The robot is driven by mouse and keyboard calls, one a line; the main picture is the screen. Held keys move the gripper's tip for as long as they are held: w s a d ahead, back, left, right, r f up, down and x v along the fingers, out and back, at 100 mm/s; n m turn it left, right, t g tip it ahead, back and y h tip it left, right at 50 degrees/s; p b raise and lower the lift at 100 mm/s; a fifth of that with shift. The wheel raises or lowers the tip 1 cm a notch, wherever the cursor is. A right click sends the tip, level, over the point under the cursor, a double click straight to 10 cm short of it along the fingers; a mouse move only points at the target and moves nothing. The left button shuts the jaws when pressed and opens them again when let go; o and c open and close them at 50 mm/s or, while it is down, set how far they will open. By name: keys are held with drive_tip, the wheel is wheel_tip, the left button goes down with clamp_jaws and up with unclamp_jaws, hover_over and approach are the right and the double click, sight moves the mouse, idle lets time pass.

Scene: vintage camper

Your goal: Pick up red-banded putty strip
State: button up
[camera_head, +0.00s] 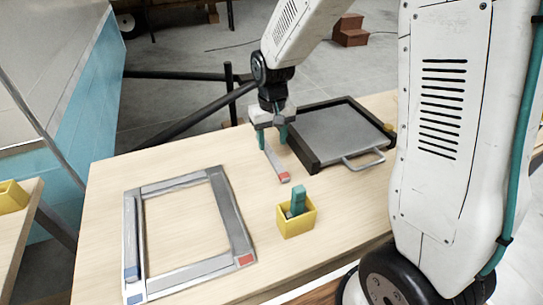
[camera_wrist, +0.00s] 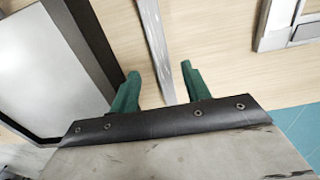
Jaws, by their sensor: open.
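The red-banded putty strip (camera_head: 276,162) is a thin grey strip with a red band at its near end, lying on the wooden table beside the black-framed tray. My gripper (camera_head: 272,142) points down over its far part, with its green fingers apart. In the wrist view, the strip (camera_wrist: 154,42) runs between the two open fingers of my gripper (camera_wrist: 158,72), with a gap on each side. The red band does not show there. Whether the fingertips touch the table is unclear.
The black-framed tray (camera_head: 312,164) with a metal handle (camera_head: 364,161) is close to the gripper's right. A yellow box (camera_head: 297,224) holding a teal item stands nearer. A grey square frame (camera_head: 238,225) with red and blue bands lies at left. Bare table (camera_head: 245,180) lies between.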

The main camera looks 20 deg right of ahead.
sight(271, 154)
wheel_tip(271, 154, down, 4)
drive_tip(key=shift+w+a+f, duration=0.1)
drive_tip(key=shift+w+f, duration=0.05)
drive_tip(key=shift+f, duration=0.1)
drive_tip(key=shift+c, duration=0.4)
clamp_jaws()
wheel_tip(271, 154, up, 10)
